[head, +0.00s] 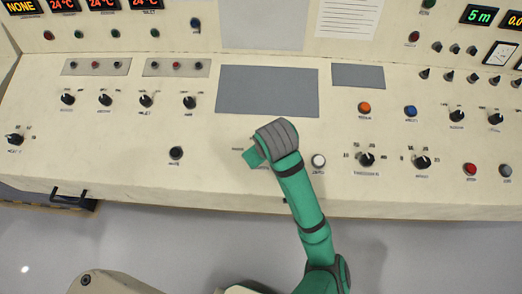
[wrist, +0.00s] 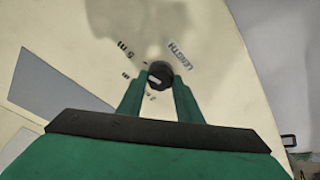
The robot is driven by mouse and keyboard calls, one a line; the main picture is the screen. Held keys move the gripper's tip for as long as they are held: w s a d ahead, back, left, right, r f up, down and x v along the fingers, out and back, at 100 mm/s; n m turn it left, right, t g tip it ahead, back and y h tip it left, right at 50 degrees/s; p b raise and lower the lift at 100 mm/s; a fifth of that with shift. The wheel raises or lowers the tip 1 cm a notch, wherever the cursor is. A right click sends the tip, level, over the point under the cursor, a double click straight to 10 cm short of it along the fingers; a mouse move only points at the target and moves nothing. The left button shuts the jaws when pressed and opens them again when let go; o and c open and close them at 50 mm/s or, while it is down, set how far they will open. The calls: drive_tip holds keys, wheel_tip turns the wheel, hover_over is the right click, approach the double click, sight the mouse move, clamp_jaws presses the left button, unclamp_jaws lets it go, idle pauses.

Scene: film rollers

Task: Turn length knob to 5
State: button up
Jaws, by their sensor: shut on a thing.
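The length knob (wrist: 159,72) is a small black knob with a pale mark, in the wrist view. The printed word LENGTH (wrist: 182,54) is beside it, and a "5 m" mark (wrist: 127,50) lies to its upper left. My gripper (wrist: 159,84) has its green fingers on either side of the knob and is shut on it. Where the pale mark points is too blurred to tell. In the head view my gripper (head: 252,158) is at the panel's front middle, and my arm hides the knob.
A white button (head: 318,161) sits just right of my gripper, with a black knob (head: 366,159) further right. A flat grey plate (head: 268,90) lies behind. The panel between the left knob and my gripper is clear.

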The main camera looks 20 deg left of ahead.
idle(0.4)
drive_tip(key=o, duration=1)
drive_tip(key=shift+o, duration=0.2)
drive_tip(key=v, duration=1)
drive_tip(key=shift+s+r, duration=0.15)
drive_tip(key=shift+r, duration=0.2)
drive_tip(key=shift+d, duration=0.1)
